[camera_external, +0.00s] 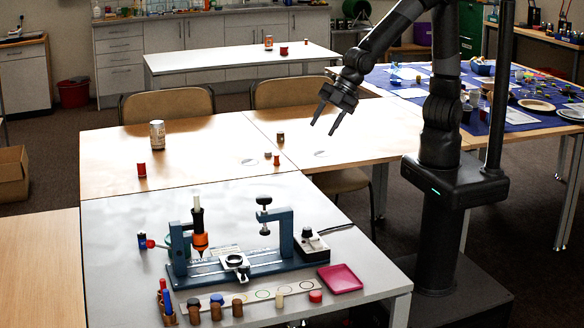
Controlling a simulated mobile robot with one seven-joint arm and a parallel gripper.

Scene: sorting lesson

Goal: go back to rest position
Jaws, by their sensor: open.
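My gripper (325,122) hangs in the air above the right-hand wooden table, its two dark fingers pointing down to the left. The fingers stand apart with nothing between them. My arm is raised from its column at the right, and the gripper touches nothing that I can see.
A blue bench fixture (247,262) with an orange tool (200,241) stands on the grey table. A pink tray (340,278) and a strip (262,294) with several small cylinders lie in front. A can (157,135) and red cylinder (142,170) stand on the wooden table. A cluttered blue-covered table (440,100) is behind.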

